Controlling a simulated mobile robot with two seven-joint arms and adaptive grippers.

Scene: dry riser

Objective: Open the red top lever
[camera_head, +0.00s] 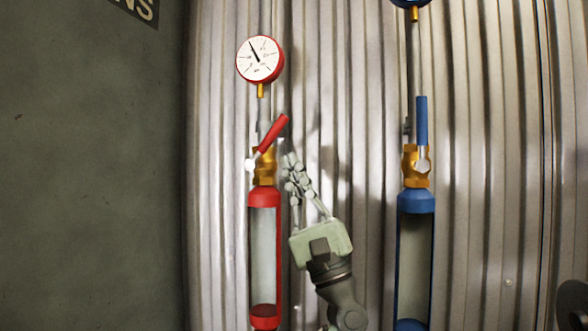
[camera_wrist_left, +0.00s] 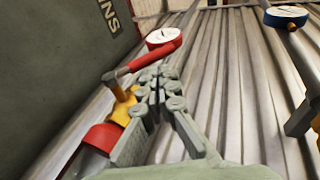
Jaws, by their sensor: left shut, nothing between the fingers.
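The red top lever (camera_head: 273,133) sits on a brass valve (camera_head: 264,167) above a red-capped clear cylinder (camera_head: 264,250). It is tilted, its free end up and to the right. My left gripper (camera_head: 289,162) is shut and empty, just right of the valve, with its fingertips a little below the lever's free end. In the left wrist view, the red lever (camera_wrist_left: 157,55) runs up and right past the closed fingertips (camera_wrist_left: 156,75). I cannot tell whether they touch it. The brass valve (camera_wrist_left: 124,105) is left of the fingers there. My right gripper is not in view.
A red-rimmed gauge (camera_head: 260,59) is above the red valve. To the right stands a blue-capped cylinder (camera_head: 415,255) with an upright blue lever (camera_head: 421,120). Corrugated metal wall (camera_head: 340,60) is behind; a dark grey wall (camera_head: 90,170) is on the left.

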